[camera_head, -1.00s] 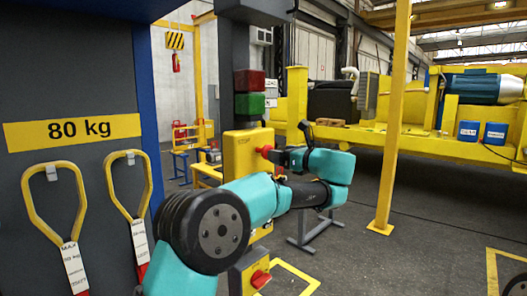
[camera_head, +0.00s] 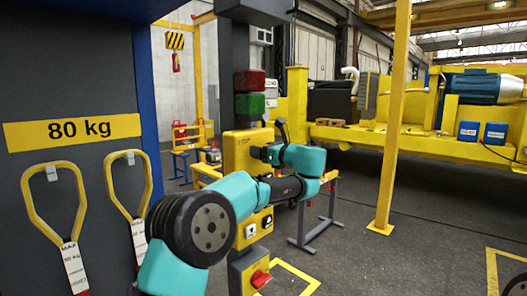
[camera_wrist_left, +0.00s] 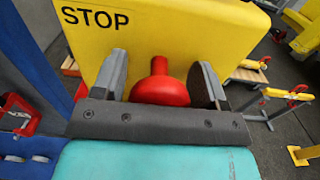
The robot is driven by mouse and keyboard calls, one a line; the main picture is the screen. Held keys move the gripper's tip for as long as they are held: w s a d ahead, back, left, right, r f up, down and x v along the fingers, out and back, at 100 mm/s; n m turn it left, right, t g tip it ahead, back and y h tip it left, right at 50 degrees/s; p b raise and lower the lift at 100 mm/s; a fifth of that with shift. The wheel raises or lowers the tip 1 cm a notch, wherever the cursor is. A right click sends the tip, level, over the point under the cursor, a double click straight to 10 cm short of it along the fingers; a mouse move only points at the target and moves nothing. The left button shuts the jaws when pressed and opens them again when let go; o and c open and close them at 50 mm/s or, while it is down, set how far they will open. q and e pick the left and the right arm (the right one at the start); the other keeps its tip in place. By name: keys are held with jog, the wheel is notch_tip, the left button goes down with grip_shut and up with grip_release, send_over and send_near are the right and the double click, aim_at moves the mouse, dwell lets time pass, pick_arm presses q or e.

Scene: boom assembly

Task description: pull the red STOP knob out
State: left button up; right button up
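The red STOP knob (camera_wrist_left: 160,88) is a rounded mushroom head on a short stem, standing out from the yellow panel marked STOP (camera_wrist_left: 180,28). In the left wrist view it sits between the two grey fingers of my left gripper (camera_wrist_left: 163,75). The fingers are apart, one on each side of the knob, and do not look closed on it. In the head view my left gripper (camera_head: 264,154) is at the upper front of the yellow control box (camera_head: 240,140) and hides the knob. My right gripper is out of view.
Red and green blocks (camera_head: 249,92) sit on the column above the box. A second red button (camera_head: 260,279) is low on the post. A yellow post (camera_head: 395,120) stands to the right. Two yellow-handled straps (camera_head: 128,160) hang at left.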

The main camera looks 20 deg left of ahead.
pick_arm(q)
jog(key=c, duration=1)
jog(key=shift+v, duration=1.5)
jog(key=shift+c, duration=0.2)
jog(key=o, duration=1.2)
jog(key=shift+o, duration=0.2)
jog(key=v, duration=1.7)
jog(key=shift+d, duration=0.2)
jog(key=shift+s+f, duration=0.1)
